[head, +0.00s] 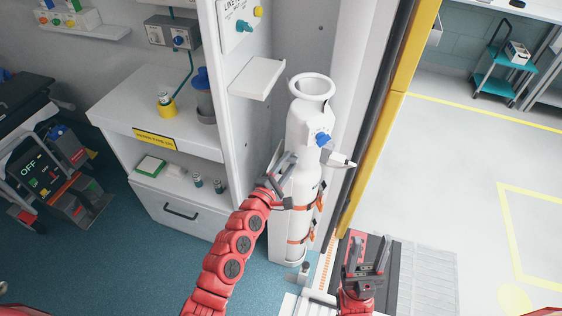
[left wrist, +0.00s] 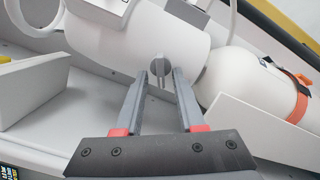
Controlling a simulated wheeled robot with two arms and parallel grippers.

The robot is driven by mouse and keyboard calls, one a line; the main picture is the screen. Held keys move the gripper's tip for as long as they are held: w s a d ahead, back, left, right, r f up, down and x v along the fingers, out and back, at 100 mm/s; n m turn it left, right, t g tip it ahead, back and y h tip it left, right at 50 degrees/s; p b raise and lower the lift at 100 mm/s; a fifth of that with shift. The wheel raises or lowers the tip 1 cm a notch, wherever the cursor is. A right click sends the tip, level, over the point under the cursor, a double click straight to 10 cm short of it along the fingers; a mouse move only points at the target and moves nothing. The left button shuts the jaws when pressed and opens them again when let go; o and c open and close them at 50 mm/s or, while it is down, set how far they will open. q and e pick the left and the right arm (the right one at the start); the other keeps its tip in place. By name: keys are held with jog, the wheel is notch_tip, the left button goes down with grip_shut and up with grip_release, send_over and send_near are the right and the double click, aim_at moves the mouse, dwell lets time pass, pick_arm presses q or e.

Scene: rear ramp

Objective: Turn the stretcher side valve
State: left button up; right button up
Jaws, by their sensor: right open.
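A white gas cylinder (head: 303,180) stands upright in the corner by the cabinet, with a white valve head on top. A blue knob (head: 322,138) shows on the valve head in the head view. A small grey knob (left wrist: 160,66) sits on the side of the white body in the left wrist view. My left gripper (left wrist: 158,72) is open, its two fingertips on either side of that grey knob with gaps visible. In the head view my left gripper (head: 283,165) is at the cylinder's left side and the grey knob cannot be made out. My right gripper (head: 370,252) is open and empty, low at right.
Orange straps (head: 304,204) hold the cylinder. A white shelf (head: 257,78) juts out left of the valve head. A yellow door-frame edge (head: 388,125) rises to the right. Open floor (head: 470,160) lies beyond it.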

pick_arm(q)
grip_shut()
jog(key=shift+a+m+b, duration=0.2)
jog(key=shift+m+b, duration=0.8)
jog(key=shift+b, duration=0.2)
jog(key=m+b, duration=0.1)
jog(key=m, duration=0.1)
jog(key=m+b, duration=0.1)
jog(key=b, duration=0.1)
jog(key=m+b, duration=0.1)
jog(key=m, duration=0.1)
jog(key=shift+d+m+b, duration=0.25)
jog(key=shift+m+b, duration=0.05)
jog(key=shift+b, duration=0.1)
jog(key=shift+s+d+r+m+b, duration=0.1)
jog(key=shift+s+m+b, duration=0.05)
jog(key=shift+m+b, duration=3.7)
jog(key=shift+s+d+m+b, duration=0.1)
jog(key=shift+s+m+b, duration=0.05)
jog(key=shift+m+b, duration=3.7)
jog(key=shift+m+p, duration=0.35)
jog(key=shift+m, duration=0.15)
jog(key=shift+a+r, duration=0.1)
